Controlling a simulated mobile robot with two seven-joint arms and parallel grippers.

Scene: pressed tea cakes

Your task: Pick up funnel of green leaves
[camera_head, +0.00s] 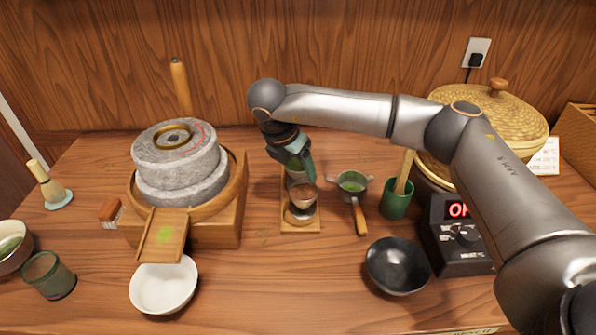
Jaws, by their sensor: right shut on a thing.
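My right gripper (300,168) reaches down from my right arm to a small wooden stand (300,226) in the middle of the table. It is shut at the rim of a small brown funnel-like cup (304,196), just above the stand. The gripper hides the back of this cup, and I cannot clearly make out green leaves in it. I cannot tell whether the cup still touches the stand. My left gripper is not in view.
A stone mill (180,165) stands at left, with a white bowl (164,288) in front. The table front centre is clear.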

